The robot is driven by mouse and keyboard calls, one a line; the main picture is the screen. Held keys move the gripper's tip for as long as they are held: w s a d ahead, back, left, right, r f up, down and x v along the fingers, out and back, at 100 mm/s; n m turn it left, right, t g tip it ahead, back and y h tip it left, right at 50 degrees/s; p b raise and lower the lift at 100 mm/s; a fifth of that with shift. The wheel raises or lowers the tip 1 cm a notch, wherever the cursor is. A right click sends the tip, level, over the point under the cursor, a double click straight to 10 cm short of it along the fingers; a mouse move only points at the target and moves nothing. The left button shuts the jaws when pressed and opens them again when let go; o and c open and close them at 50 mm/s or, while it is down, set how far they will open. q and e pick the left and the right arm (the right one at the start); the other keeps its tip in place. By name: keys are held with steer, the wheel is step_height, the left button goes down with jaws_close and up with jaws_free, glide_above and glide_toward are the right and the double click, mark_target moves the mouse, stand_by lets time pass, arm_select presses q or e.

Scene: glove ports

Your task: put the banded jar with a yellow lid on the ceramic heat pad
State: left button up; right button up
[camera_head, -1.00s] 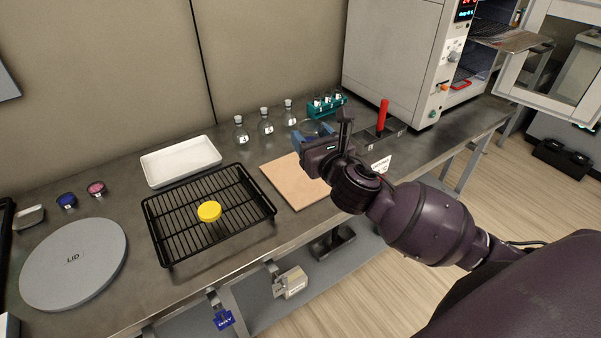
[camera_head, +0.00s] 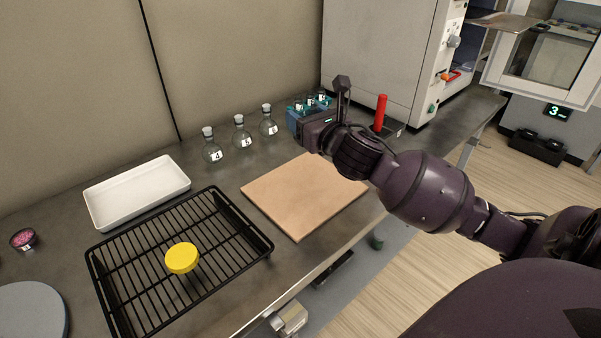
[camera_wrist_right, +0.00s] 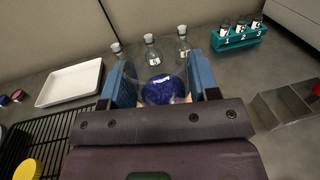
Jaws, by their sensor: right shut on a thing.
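A yellow lid (camera_head: 182,257) shows on the black wire rack (camera_head: 256,262); the jar body under it is mostly hidden and I cannot make out bands. The lid also shows at the lower left of the right wrist view (camera_wrist_right: 27,170). A flat tan square pad (camera_head: 300,200), which looks like the ceramic heat pad, lies bare on the bench right of the rack. My right gripper (camera_head: 303,122), with blue fingers, is above the bench near the pad's back edge. In the wrist view it is shut on a clear glass vessel with dark blue contents (camera_wrist_right: 163,91). My left gripper is out of view.
Several stoppered flasks (camera_head: 240,135) stand along the wall. A teal rack of numbered vials (camera_wrist_right: 236,37) is behind my right gripper. A white tray (camera_head: 137,192) lies behind the wire rack. A red-handled item (camera_head: 380,113) stands to the right. A grey disc (camera_head: 30,310) is at left.

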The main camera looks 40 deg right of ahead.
steer(key=shift+f+b, duration=2.15)
steer(key=shift+f, duration=4.95)
steer(key=shift+r, duration=0.2)
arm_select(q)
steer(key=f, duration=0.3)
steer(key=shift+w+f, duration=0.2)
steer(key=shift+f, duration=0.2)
arm_select(e)
steer(key=shift+f, duration=0.1)
steer(key=o, duration=0.6)
steer(key=shift+f, duration=0.1)
steer(key=shift+c, duration=0.2)
steer(key=o, duration=0.4)
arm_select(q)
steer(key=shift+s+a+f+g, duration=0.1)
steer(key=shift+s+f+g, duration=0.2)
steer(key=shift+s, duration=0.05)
arm_select(e)
steer(key=shift+o, duration=0.2)
